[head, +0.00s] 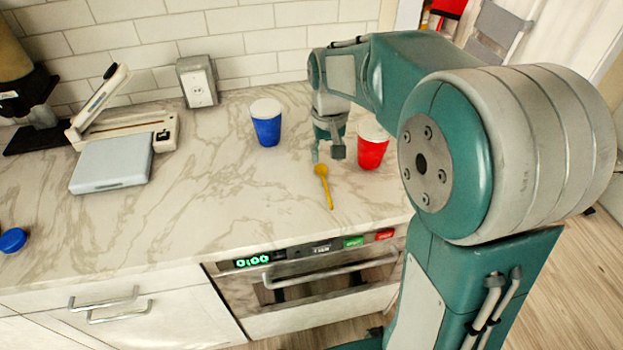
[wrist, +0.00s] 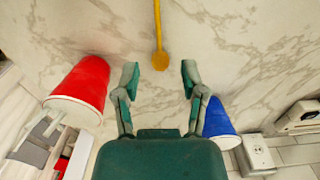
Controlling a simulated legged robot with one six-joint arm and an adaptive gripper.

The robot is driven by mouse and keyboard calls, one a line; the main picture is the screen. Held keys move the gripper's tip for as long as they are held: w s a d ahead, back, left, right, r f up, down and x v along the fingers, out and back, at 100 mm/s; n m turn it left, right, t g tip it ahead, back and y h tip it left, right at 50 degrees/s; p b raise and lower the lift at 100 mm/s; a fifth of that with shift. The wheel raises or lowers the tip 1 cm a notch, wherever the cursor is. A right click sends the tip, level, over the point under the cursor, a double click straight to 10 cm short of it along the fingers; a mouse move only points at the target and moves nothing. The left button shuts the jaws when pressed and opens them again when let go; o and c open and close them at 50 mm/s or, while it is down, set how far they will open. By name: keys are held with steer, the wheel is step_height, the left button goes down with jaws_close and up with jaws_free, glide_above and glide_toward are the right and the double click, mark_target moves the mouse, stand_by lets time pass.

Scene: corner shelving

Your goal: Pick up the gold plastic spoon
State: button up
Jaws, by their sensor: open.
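The gold plastic spoon (head: 323,183) lies on the marble counter in the head view, its bowl toward the wall and its handle toward the counter's front edge. In the wrist view the spoon (wrist: 160,59) shows at the top middle, its bowl just beyond the gap between my fingertips. My gripper (head: 328,156) is open and empty, close to the bowl end of the spoon. In the wrist view my gripper (wrist: 160,80) has its two fingers spread on either side of the spoon's line. I cannot tell its exact height above the counter.
A red cup (head: 372,150) stands close to the right of my gripper. A blue cup (head: 266,127) stands to the left, farther back. A grey-white device (head: 112,165) and a blue lid (head: 13,240) are farther left. The counter (head: 220,205) left of the spoon is clear.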

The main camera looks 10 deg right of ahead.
glide_above(326, 189)
steer(key=f, duration=0.5)
steer(key=shift+d+f, duration=0.2)
steer(key=shift+d, duration=0.2)
steer(key=f, duration=0.2)
steer(key=a+f, duration=0.1)
steer(key=f, duration=0.2)
steer(key=shift+a, duration=0.1)
steer(key=shift+f, duration=0.2)
steer(key=shift+d, duration=0.35)
steer(key=c, duration=0.7)
steer(key=shift+a, duration=0.15)
jaws_close()
